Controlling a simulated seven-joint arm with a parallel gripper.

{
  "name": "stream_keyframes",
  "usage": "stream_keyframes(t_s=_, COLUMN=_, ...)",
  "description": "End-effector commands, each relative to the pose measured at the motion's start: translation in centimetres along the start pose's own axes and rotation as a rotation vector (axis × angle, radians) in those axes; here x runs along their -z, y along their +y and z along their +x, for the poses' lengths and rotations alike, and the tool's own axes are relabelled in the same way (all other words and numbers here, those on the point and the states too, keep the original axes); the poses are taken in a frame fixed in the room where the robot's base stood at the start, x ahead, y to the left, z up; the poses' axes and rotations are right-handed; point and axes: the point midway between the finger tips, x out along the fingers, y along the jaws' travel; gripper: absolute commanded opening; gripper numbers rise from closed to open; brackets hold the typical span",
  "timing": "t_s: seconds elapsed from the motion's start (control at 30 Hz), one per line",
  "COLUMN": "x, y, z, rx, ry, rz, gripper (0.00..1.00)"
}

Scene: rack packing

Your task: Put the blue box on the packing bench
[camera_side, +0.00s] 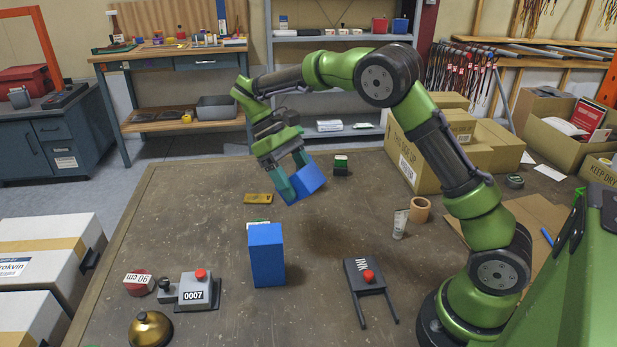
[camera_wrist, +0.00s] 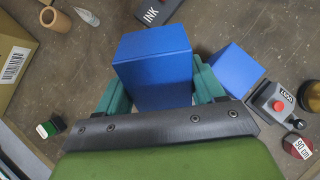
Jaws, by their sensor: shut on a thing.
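My gripper (camera_side: 288,186) is shut on a blue box (camera_side: 309,182) and holds it tilted in the air above the brown worktop (camera_side: 200,222). In the wrist view this held blue box (camera_wrist: 153,72) sits between the two green fingers. A second blue box (camera_side: 266,256) stands upright on the worktop, below and to the left of the held one. It also shows in the wrist view (camera_wrist: 230,68), right of the held box. The worktop appears to be the packing bench, though no label shows this.
A black INK stand with a red button (camera_side: 367,276), a grey 0007 counter (camera_side: 195,287), a brass bell (camera_side: 150,329) and a red tape measure (camera_side: 138,284) are at the front.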

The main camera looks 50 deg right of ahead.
Motion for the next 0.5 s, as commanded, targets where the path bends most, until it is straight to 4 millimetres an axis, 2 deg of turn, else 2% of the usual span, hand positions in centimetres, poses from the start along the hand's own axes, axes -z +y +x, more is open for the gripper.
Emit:
stream_keyframes(t_s=0.1, x=-0.2, y=2.3, z=1.7, rx=-0.029, ry=-0.138, rz=-0.032, gripper=0.33)
stream_keyframes(t_s=0.27, x=0.6, y=6.5, z=4.0, rx=-0.129, ry=-0.290, rz=-0.128, gripper=0.33)
stream_keyframes(t_s=0.5, x=1.4, y=15.0, z=7.6, rx=-0.377, ry=-0.474, rz=-0.327, gripper=0.33)
